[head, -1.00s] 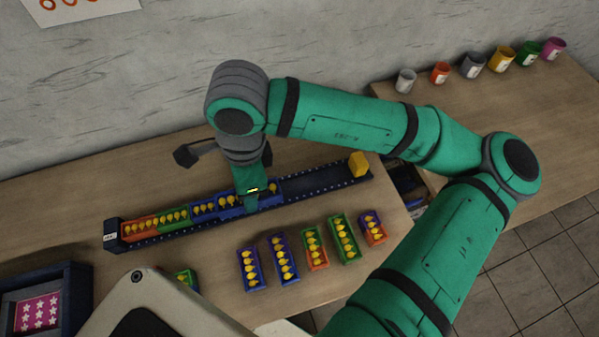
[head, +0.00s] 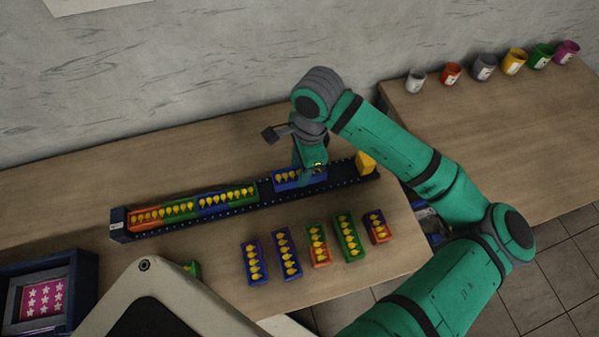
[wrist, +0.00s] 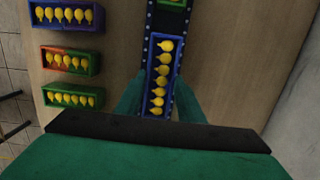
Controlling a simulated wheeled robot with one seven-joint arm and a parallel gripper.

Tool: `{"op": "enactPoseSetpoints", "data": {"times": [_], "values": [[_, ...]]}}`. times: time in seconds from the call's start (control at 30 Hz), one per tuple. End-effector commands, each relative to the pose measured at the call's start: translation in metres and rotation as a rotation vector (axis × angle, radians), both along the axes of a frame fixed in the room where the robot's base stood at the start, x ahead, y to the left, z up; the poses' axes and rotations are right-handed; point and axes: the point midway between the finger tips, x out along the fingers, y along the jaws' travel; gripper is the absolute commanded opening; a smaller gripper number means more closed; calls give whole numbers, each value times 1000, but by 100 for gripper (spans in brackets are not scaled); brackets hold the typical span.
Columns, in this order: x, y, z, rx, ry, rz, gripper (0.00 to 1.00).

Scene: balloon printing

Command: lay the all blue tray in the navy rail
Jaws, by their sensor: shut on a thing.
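The all blue tray (head: 287,182), with a row of yellow balloon shapes, is in my gripper (head: 312,180) over the right part of the navy rail (head: 345,175). In the wrist view the blue tray (wrist: 161,75) lies lengthwise between the rail's dotted edges. My gripper's fingers (wrist: 158,100) close on its two long sides. I cannot tell if the tray rests on the rail floor or hangs just above. A gap separates it from a blue and green tray (head: 228,198) in the rail. A red and green tray (head: 160,215) is left of that.
A yellow block (head: 366,162) is at the rail's right end. Several loose trays (head: 319,244) stand in front of the rail. Coloured cups (head: 483,67) stand on the back right table. A dark frame with a star-patterned pink panel (head: 42,298) is at lower left.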

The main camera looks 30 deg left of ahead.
Motion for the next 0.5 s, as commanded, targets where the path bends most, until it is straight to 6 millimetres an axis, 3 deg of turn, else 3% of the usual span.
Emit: {"op": "enactPoseSetpoints", "data": {"times": [0.2,0.5], "values": [[-1,1,-28,0,1,0,8],[-1,1,-30,-1,-1,1,8]]}}
